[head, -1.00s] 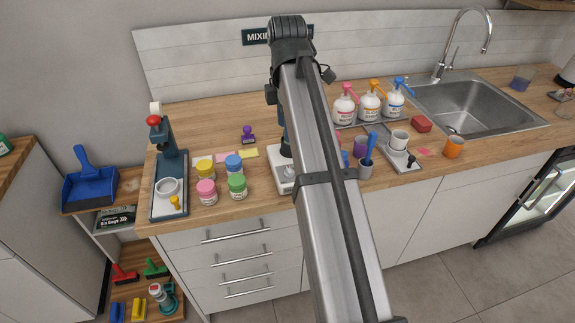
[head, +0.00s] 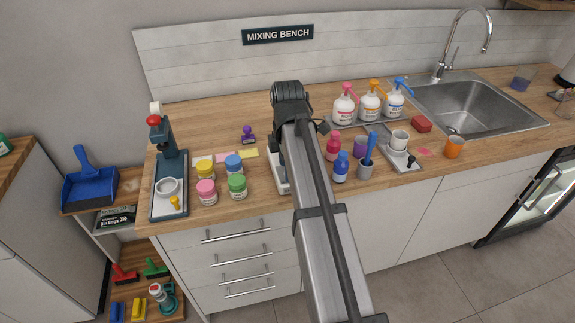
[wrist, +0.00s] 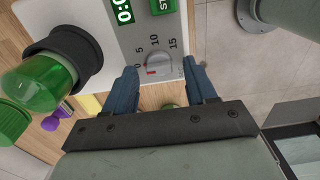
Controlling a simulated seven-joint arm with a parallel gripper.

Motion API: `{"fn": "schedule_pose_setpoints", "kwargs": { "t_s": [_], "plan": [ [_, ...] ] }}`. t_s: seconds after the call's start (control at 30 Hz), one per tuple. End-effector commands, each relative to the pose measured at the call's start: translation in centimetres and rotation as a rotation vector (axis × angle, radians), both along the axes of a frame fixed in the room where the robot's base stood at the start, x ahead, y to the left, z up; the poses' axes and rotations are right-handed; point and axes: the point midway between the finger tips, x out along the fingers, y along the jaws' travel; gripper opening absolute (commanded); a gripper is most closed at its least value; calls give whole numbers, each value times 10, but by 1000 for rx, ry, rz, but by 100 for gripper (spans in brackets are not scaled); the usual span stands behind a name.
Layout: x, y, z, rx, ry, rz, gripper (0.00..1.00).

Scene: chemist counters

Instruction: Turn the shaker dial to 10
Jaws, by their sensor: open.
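The shaker's control panel (wrist: 133,42) fills the upper middle of the wrist view, with a green display and a green button at its top. Its grey dial (wrist: 160,63) has numbers around it, with 5, 10 and 15 readable. A red mark on the dial's left side points left, below the 5. My gripper (wrist: 159,68) is open, with one blue-grey finger on each side of the dial; I cannot tell whether either touches it. In the head view my arm hides most of the white shaker (head: 283,181) and my fingers.
A green bottle (wrist: 38,83) sits in the shaker's black holder (wrist: 77,55), left of my fingers. In the head view, lidded jars (head: 237,186) stand left of the shaker. A blue bottle (head: 340,168) and a red bottle (head: 333,146) stand close on its right.

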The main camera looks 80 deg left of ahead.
Motion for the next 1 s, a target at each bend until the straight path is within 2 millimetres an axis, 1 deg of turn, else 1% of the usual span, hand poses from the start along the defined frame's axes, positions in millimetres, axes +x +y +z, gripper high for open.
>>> {"fn": "schedule_pose_setpoints", "kwargs": {
  "t_s": [0.33, 0.37, 0.9, 0.93, 1.0],
  "plan": [
    [0, 0, -3, 1, 0, 0, 56],
    [0, 0, -3, 1, 0, 0, 54],
    [0, 0, -3, 0, 0, 0, 3],
    [0, 0, -3, 0, 0, 0, 0],
    [0, 0, -3, 0, 0, -1, 0]
  ]
}}
